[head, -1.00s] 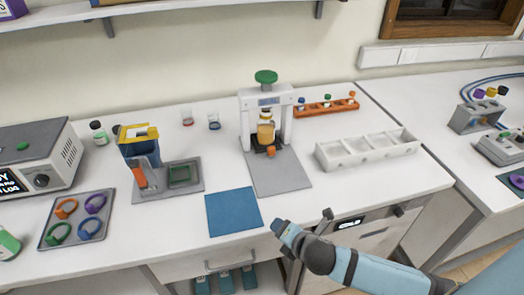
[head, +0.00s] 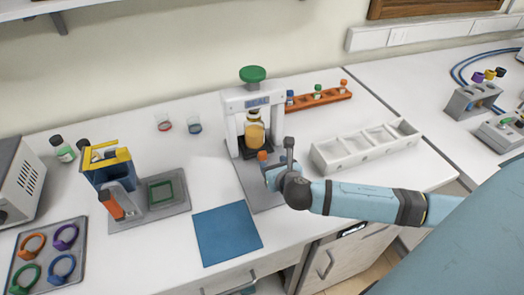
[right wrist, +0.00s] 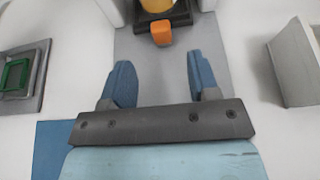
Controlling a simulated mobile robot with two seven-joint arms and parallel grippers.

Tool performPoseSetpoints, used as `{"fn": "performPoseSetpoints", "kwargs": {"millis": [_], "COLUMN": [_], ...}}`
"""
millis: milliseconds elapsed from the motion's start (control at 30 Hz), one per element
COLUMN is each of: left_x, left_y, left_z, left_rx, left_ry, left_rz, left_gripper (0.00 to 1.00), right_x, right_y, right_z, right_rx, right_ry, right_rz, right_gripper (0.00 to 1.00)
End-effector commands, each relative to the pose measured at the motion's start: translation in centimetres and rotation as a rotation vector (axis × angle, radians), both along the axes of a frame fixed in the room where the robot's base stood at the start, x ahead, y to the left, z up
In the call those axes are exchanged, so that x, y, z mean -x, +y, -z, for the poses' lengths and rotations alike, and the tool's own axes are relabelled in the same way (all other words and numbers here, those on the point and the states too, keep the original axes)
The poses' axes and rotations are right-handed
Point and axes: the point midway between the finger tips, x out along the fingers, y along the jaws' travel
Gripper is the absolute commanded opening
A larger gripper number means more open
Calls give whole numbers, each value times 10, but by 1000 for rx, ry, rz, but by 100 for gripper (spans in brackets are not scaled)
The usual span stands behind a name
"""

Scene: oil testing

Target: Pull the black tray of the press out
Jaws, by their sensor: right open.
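The press (head: 240,103) is a white frame with a green knob on top, standing on a grey base plate. A bottle with amber contents (head: 254,132) stands inside it. In the right wrist view the black tray (right wrist: 180,18) shows under the bottle, with an orange tab (right wrist: 161,34) at its front. My right gripper (right wrist: 160,75) is open and empty, its blue fingers over the grey plate, short of the orange tab and roughly in line with it. In the head view my right gripper (head: 268,168) is in front of the press and partly covers the plate. My left gripper is not in view.
A white compartment box (head: 365,148) stands right of the press, and an orange rack (head: 318,98) behind it. A blue mat (head: 227,233) lies in front. A grey tray with a green frame (head: 165,192) lies to the left.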

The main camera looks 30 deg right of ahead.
Motion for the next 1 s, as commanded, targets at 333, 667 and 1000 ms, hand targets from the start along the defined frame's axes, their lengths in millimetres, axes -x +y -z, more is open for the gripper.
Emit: {"fn": "performPoseSetpoints", "kwargs": {"millis": [333, 667, 1000], "left_x": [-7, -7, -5], "left_y": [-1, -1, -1], "left_z": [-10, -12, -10], "left_rx": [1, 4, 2], "left_ry": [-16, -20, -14], "left_rz": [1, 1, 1], "left_gripper": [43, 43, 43], "right_x": [-65, -88, -89], "right_y": [-16, -21, -21], "right_z": [27, 37, 37], "right_rx": [0, -1, -2], "right_ry": [0, 0, 1], "right_rz": [2, -1, -1], "right_gripper": [55, 55, 32]}}
